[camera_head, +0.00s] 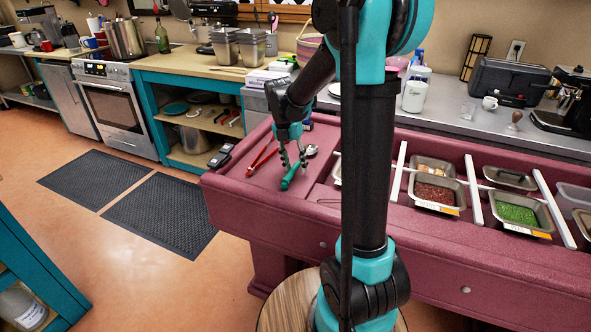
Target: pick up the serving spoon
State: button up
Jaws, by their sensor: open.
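My gripper (294,165) points down over the left end of the maroon counter (237,191), with its fingers apart. Just below the fingertips lies a tool with a green handle (289,179). A small silvery piece (311,150) right of the fingers looks like a spoon bowl; my gripper hides whether it belongs to the green handle. A red-handled tool (262,158) lies left of the gripper. I cannot tell for sure which is the serving spoon, or whether the fingers touch anything.
Metal food pans (437,195) and white divider bars (473,189) fill the counter's right part. A black toaster (509,82) stands on the back worktop. My arm hides the counter's middle. Dark mats (160,212) lie on the open floor at left.

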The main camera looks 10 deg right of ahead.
jog(key=shift+c, duration=0.3)
grip_shut()
jog(key=shift+r, duration=0.2)
